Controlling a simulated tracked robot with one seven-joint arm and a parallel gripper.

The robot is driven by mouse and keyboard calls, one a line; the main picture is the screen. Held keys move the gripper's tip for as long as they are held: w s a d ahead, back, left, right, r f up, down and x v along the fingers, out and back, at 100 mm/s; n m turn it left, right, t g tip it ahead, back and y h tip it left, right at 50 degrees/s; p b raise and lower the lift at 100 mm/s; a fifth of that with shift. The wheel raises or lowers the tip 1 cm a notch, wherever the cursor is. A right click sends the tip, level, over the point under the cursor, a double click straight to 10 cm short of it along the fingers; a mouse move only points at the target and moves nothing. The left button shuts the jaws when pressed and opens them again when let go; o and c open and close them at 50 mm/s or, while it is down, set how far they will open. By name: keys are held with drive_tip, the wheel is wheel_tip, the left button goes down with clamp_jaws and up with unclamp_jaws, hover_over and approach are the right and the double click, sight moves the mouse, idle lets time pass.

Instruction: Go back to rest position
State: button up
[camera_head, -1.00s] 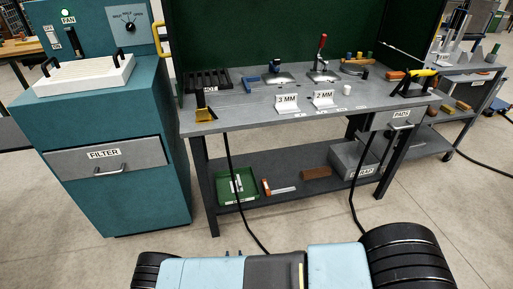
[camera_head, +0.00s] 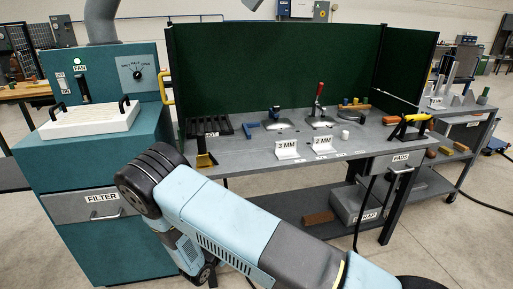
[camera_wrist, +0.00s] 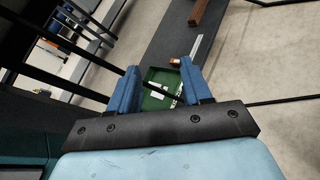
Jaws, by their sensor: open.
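My gripper (camera_wrist: 160,90) shows in the wrist view with its two blue fingers apart and nothing between them. Beyond the fingers, lower down, is a green tray (camera_wrist: 160,76) with white labels or pieces in it. In the head view my light-blue arm reaches up across the front of the workbench (camera_head: 250,158) towards the left, and my gripper is out of sight there. The arm hides the left part of the bench's lower shelf.
A teal filter cabinet (camera_head: 95,250) stands left of the bench. On the bench are 3 MM (camera_head: 287,149) and 2 MM (camera_head: 322,144) signs and a red-handled clamp (camera_head: 319,95). A brown block (camera_head: 318,218) and a grey box (camera_head: 352,203) sit below. A cart (camera_head: 468,130) stands right.

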drive_tip(key=w+d+r+m+g+h, duration=0.1)
drive_tip(key=d+r+m+g, duration=0.15)
drive_tip(key=r, duration=0.35)
drive_tip(key=w+d+r+m+g+h, duration=0.1)
drive_tip(key=d+r+m, duration=0.25)
drive_tip(key=r, duration=0.25)
drive_tip(key=w+d+r+m+g, duration=0.2)
drive_tip(key=d+r, duration=0.2)
drive_tip(key=r, duration=0.3)
drive_tip(key=s+d+r+m+g+y, duration=0.1)
drive_tip(key=s+d+r+m+g, duration=0.15)
drive_tip(key=d+r, duration=0.45)
drive_tip(key=s+d+r+m+g+y, duration=0.15)
drive_tip(key=d+r+m, duration=0.3)
drive_tip(key=r, duration=0.55)
drive_tip(key=s+d+r+m+y, duration=0.3)
drive_tip(key=s+d+r+m, duration=0.2)
drive_tip(key=s+d+r, duration=0.5)
drive_tip(key=s+r+m+t+y, duration=0.1)
drive_tip(key=s+r+m+y, duration=0.1)
drive_tip(key=s+r, duration=0.2)
drive_tip(key=s+d+r+m+t+y, duration=0.1)
drive_tip(key=s+r, duration=0.4)
drive_tip(key=s, duration=0.6)
drive_tip(key=shift+d+m+t+y, duration=0.25)
drive_tip(key=shift+m+t+y, duration=0.2)
drive_tip(key=shift+m+y, duration=0.1)
